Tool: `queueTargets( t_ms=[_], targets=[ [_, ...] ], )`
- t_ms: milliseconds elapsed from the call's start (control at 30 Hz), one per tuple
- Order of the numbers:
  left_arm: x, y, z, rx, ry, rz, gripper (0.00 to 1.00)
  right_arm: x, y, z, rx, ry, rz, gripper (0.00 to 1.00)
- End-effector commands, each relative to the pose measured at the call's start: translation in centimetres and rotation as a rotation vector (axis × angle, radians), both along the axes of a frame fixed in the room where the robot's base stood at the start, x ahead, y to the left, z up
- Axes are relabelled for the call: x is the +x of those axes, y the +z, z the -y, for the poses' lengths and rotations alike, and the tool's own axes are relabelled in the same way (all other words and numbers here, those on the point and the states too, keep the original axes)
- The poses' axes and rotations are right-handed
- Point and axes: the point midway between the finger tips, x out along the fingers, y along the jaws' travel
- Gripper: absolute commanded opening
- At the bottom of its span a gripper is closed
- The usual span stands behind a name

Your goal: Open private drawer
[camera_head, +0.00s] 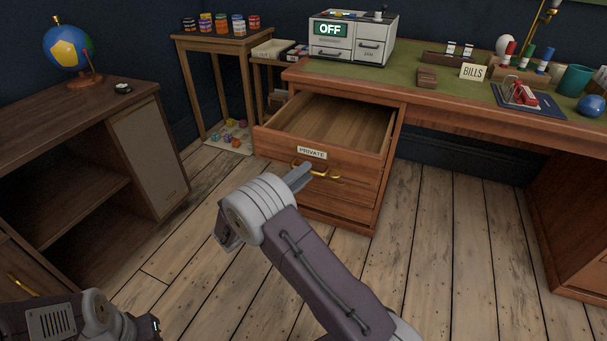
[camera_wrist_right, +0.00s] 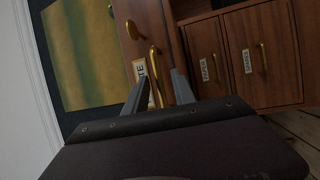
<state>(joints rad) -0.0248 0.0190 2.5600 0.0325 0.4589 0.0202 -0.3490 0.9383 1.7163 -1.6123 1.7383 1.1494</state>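The private drawer (camera_head: 338,148) is the top drawer under the green-topped desk. It is pulled well out, and its inside looks empty. A white "PRIVATE" label (camera_head: 312,153) and a brass handle (camera_head: 318,171) are on its front. My right gripper (camera_head: 303,176) is at this handle. In the right wrist view, the fingers of the right gripper (camera_wrist_right: 161,84) stand apart on either side of the brass handle (camera_wrist_right: 155,78), with a gap visible. Part of my left arm shows at the lower left in the head view; its fingers are not visible.
Desk items include a white machine (camera_head: 352,38) reading "OFF", a "BILLS" sign (camera_head: 472,72) and a blue ball (camera_head: 591,106). A globe (camera_head: 69,48) stands on the left cabinet (camera_head: 145,150). A small table (camera_head: 225,41) holds jars. Wooden floor (camera_head: 450,230) is clear before the desk.

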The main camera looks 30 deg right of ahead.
Motion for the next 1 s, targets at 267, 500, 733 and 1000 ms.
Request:
queueTargets(
  t_ms=[267,500,733,1000],
  targets=[
    [0.0,2.9,0.0,0.000,0.000,0.000,0.26,-1.7,-0.5,-5.6,-0.001,0.006,-0.003,0.31],
    [0.0,3.6,0.0,0.000,0.000,0.000,0.26,-2.6,-1.3,-8.1,-0.001,0.001,0.000,0.31],
    [0.0,3.5,0.0,0.000,0.000,0.000,0.26,-2.6,-1.4,-8.2,0.000,0.000,0.000,0.31],
    [0.0,3.7,0.0,0.000,0.000,0.000,0.26,-2.6,-1.1,-7.5,0.001,-0.016,0.002,0.31]
  ],
)
